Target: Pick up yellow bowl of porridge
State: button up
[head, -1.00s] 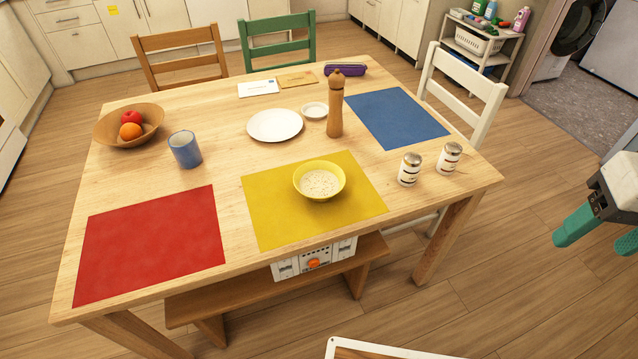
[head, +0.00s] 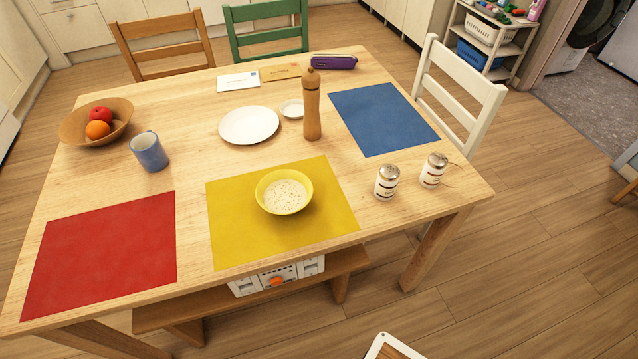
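A yellow bowl (head: 284,191) holds pale porridge and stands upright on the yellow placemat (head: 232,240) near the front of the wooden table. Nothing covers the bowl and its rim is clear all round. My gripper is not in view.
Two shakers (head: 387,182) stand to the right of the yellow bowl, and a wooden pepper mill (head: 311,108) stands behind it. A blue mug (head: 149,152), white plate (head: 249,125) and wooden fruit bowl (head: 72,127) are farther back. A bench (head: 215,303) is below the table's front edge.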

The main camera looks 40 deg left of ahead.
aim_at(283, 193)
jog(key=i, duration=0.15)
jog(key=u, duration=2.3)
